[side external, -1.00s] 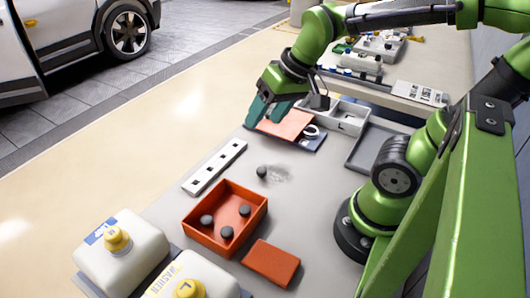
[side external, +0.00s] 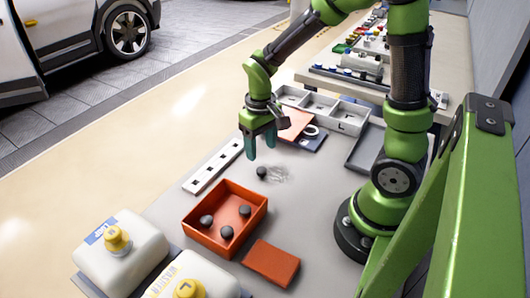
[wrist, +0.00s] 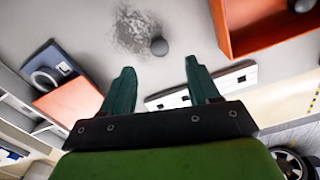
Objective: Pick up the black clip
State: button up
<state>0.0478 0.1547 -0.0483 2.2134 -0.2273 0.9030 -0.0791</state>
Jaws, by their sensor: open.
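A black clip (side external: 261,172), small and round, lies alone on the grey table beside a pale speckled patch. In the wrist view the clip (wrist: 159,46) is just beyond the fingertips and roughly centred between them. My gripper (side external: 261,151) points down above the table, close to the clip, with its teal fingers apart and nothing between them. In the wrist view my gripper (wrist: 159,68) is also open and empty. Three similar dark clips, one of them here (side external: 226,233), lie in the orange-red bin (side external: 258,216).
A white strip with square holes (side external: 213,168) lies left of the clip. An orange lid-like block (side external: 271,263) and white jugs (side external: 122,252) are at the front. A grey tray (side external: 366,147), a divided white tray (side external: 320,105) and an orange plate (side external: 296,124) are behind.

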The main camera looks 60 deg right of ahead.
aim_at(262, 169)
notch_tip(262, 169, down, 7)
jog(key=shift+f, duration=0.15)
dwell(0.4)
jog(key=shift+c, duration=0.4)
jog(key=c, duration=1)
jog(key=shift+c, duration=0.2)
